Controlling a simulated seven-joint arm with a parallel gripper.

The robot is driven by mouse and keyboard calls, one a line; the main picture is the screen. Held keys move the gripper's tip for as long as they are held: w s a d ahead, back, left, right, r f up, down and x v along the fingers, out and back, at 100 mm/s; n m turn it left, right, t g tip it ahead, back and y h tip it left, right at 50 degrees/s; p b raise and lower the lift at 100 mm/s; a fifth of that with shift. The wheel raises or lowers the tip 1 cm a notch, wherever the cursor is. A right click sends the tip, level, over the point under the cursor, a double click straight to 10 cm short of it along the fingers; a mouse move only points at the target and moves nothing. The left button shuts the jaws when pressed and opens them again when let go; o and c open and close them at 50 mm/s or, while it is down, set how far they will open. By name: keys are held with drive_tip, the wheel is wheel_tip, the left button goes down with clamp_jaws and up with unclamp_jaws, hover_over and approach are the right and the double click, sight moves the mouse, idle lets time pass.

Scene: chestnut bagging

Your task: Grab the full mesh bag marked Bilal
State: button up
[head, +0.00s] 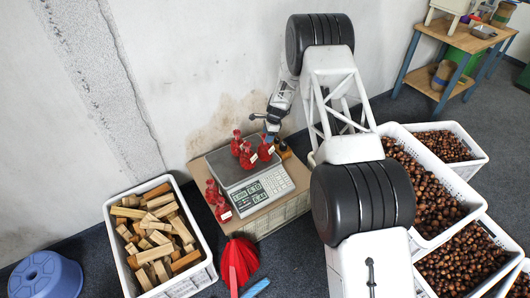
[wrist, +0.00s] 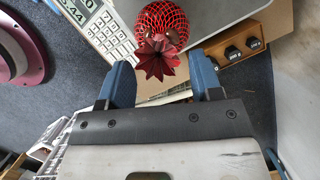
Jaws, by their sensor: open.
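Several red mesh bags with gathered tops and pale tags stand around the scale (head: 226,174) in the head view. Three are on its plate: one at the back (head: 236,144), one in front (head: 248,157) and one at the right (head: 265,151). Two more (head: 212,193) stand at its left front. The tag names are too small to read, so I cannot tell which is Bilal's. My gripper (head: 269,126) is above the plate's right side. In the wrist view my gripper (wrist: 160,72) is open, its blue fingers apart, with one bag's dark red gathered top (wrist: 160,60) between and just beyond the fingertips.
A wooden block with black weights (wrist: 230,54) lies close to the right finger. Crates of chestnuts (head: 443,230) stand at the right. A crate of wood pieces (head: 205,278), a red folded thing (head: 238,262) and a blue stool (head: 46,277) are at the left and front.

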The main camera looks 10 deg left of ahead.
sight(265, 148)
drive_tip(key=shift+x, duration=1.8)
clamp_jaws()
